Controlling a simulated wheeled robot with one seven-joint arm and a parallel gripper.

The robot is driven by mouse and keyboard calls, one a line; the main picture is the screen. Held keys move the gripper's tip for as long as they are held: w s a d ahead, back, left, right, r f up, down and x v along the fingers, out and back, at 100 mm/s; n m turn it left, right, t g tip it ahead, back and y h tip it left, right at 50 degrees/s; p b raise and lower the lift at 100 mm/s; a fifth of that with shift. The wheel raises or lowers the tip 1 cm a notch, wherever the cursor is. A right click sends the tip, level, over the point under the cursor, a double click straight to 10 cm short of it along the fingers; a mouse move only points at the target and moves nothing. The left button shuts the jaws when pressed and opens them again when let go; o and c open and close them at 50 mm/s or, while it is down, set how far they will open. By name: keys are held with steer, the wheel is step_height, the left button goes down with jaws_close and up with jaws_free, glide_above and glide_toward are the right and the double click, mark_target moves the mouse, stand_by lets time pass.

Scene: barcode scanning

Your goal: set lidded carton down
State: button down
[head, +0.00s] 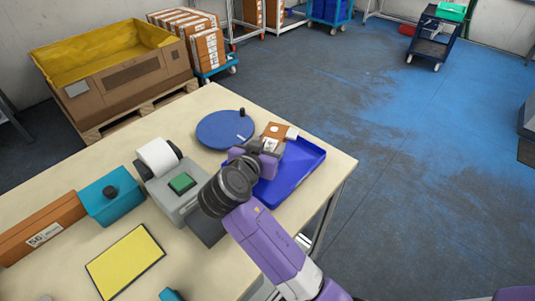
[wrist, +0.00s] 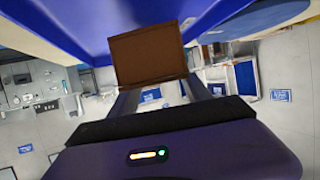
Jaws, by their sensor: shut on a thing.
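A brown carton (head: 274,130) with a white label shows just past my gripper (head: 266,148) in the head view, by the far left corner of the blue tray (head: 312,152). My gripper is shut on it. In the wrist view the carton's plain brown face (wrist: 148,55) sits between my fingers (wrist: 163,95), with the blue tray's walls (wrist: 80,35) close around it. My gripper and wrist hide part of the carton and tray. I cannot tell whether the carton touches the tray floor.
A round blue plate (head: 225,130) with a black knob lies left of the tray. A grey label printer (head: 172,190), a teal box (head: 110,196), a long brown box (head: 42,230) and a yellow pad (head: 125,261) occupy the table's left. The tray lies near the table's right edge.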

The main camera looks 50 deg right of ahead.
steer(key=shift+f, duration=1.65)
steer(key=shift+f, duration=0.1)
steer(key=shift+c, duration=2.4)
jaws_free()
steer(key=b+v, duration=0.1)
steer(key=v, duration=1.1)
steer(key=shift+a, duration=0.1)
